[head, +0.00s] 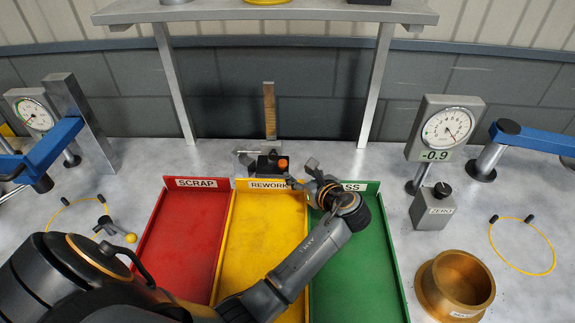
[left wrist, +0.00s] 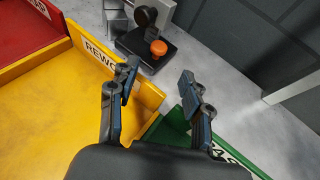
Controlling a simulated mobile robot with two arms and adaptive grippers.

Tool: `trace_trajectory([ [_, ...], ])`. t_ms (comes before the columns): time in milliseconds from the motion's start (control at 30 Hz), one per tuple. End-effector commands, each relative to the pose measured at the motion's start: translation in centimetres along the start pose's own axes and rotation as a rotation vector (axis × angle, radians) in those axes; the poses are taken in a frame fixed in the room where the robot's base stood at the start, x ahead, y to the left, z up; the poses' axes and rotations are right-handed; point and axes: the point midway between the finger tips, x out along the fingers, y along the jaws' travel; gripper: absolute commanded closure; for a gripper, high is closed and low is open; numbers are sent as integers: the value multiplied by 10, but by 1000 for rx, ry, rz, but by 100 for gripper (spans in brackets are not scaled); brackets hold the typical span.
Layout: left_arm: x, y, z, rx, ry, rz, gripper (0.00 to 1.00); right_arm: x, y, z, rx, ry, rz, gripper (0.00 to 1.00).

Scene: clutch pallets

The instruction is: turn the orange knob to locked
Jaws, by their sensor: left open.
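The orange knob (head: 283,164) sits on the dark base of a height gauge (head: 269,110), behind the yellow REWORK tray. It also shows in the left wrist view (left wrist: 158,47), ahead of the fingertips and upright on the black base. My left gripper (head: 301,173) is open and empty, just right of and nearer than the knob, over the back edges of the yellow and green trays. In the left wrist view its two fingers (left wrist: 158,76) are spread apart, with the knob beyond the gap between them and not touched. My right gripper does not show.
Red SCRAP (head: 185,240), yellow REWORK (head: 240,240) and green PASS (head: 365,270) trays lie side by side, empty where visible. A dial gauge (head: 446,128), a grey ZERO box (head: 433,208) and a brass ring (head: 456,284) stand right. A shelf (head: 262,13) spans overhead.

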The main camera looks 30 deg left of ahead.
Motion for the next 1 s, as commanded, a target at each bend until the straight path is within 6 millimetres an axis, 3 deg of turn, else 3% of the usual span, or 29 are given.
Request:
trace_trajectory([
  [200,48,0,2,3,-1,2,51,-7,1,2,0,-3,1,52],
  [400,77,0,1,1,-1,0,51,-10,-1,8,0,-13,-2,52],
  [833,88,0,0,0,0,-2,51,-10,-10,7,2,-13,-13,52],
  [867,88,0,0,0,0,-1,53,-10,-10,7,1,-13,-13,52],
  [1000,88,0,0,0,0,-2,82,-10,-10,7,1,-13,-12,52],
])
